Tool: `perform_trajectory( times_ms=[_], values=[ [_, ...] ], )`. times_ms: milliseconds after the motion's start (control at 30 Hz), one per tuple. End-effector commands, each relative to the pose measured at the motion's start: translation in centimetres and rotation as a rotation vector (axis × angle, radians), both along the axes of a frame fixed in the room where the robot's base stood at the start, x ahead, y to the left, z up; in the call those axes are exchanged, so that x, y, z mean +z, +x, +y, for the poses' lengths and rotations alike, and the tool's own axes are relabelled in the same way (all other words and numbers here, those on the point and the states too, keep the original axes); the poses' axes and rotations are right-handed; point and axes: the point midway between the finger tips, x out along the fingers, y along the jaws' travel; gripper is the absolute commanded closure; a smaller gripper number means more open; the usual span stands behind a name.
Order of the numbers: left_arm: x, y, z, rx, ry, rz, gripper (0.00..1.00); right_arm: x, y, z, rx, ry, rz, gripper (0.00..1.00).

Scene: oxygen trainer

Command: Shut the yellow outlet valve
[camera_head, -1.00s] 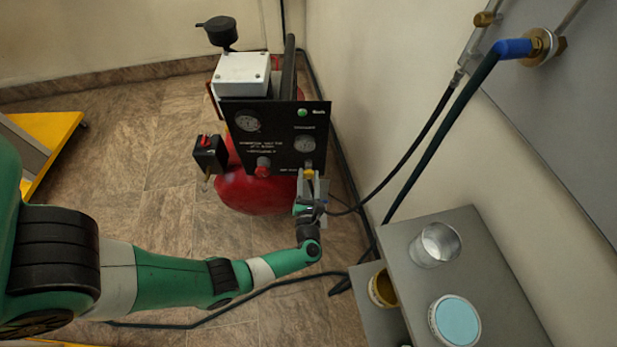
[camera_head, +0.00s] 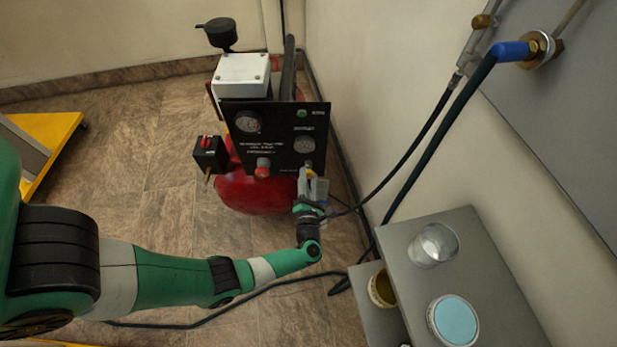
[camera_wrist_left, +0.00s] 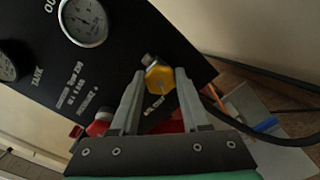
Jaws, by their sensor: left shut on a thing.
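The yellow outlet valve (camera_wrist_left: 160,78) is a small faceted knob at the lower right of the black gauge panel (camera_head: 272,140). In the head view only a little of the yellow knob (camera_head: 310,171) shows above my gripper. My left gripper (camera_head: 307,178) reaches up to it from below. In the left wrist view the gripper's two fingers (camera_wrist_left: 158,88) stand on either side of the yellow knob and are shut on it. How far the valve is turned cannot be told. My right gripper is not in view.
The panel sits on a red tank (camera_head: 250,192) with a red knob (camera_head: 263,166) and a black switch box (camera_head: 210,155) at left. Hoses run along the wall at right. A grey stand (camera_head: 490,270) with cans is at the lower right.

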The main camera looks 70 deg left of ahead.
Motion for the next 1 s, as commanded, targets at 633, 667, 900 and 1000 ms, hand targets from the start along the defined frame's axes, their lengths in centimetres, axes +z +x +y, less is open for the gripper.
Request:
perform_trajectory(
  times_ms=[633,667,900,1000],
  values=[
    [-0.1,0.1,0.0,0.000,0.247,0.563,1.00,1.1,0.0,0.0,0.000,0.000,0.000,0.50],
    [-0.1,0.1,0.0,0.000,0.259,0.589,1.00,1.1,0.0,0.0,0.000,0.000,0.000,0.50],
    [-0.1,0.1,0.0,0.000,0.350,0.798,1.00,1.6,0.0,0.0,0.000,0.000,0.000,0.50],
    [-0.1,0.1,0.0,0.001,0.388,0.883,1.00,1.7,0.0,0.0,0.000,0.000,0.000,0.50]
  ],
)
